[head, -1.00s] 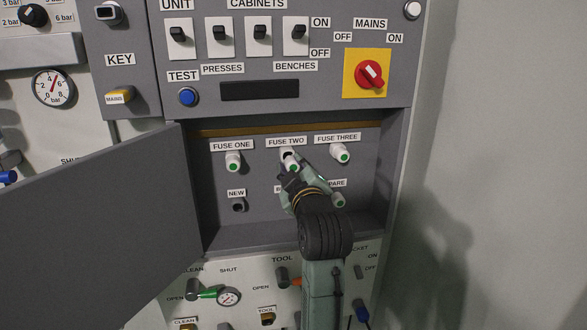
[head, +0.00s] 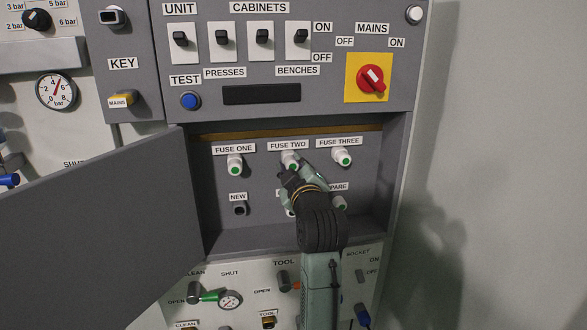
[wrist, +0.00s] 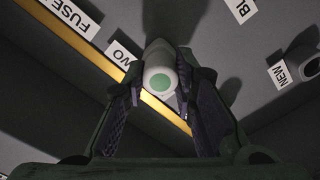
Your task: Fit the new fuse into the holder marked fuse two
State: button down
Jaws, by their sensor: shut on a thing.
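The new fuse, white with a green end, is in my gripper (wrist: 160,100) in the wrist view (wrist: 158,80). My gripper (head: 290,168) is shut on it, with one finger on each side. The fuse (head: 290,159) is at the holder under the FUSE TWO label (head: 288,145), in line with it. The holder's mouth is hidden behind the fuse, so I cannot tell how deep it sits. The socket marked NEW (head: 239,209) is dark and empty.
White fuses with green ends sit under FUSE ONE (head: 235,165) and FUSE THREE (head: 343,158). The open compartment door (head: 100,230) stands to the left. The SPARE holder (head: 339,202) is close to the right of my wrist.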

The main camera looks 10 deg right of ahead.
jog(key=shift+w, duration=0.2)
jog(key=c, duration=1.2)
grip_release()
jog(key=shift+c, duration=0.2)
jog(key=s, duration=1.2)
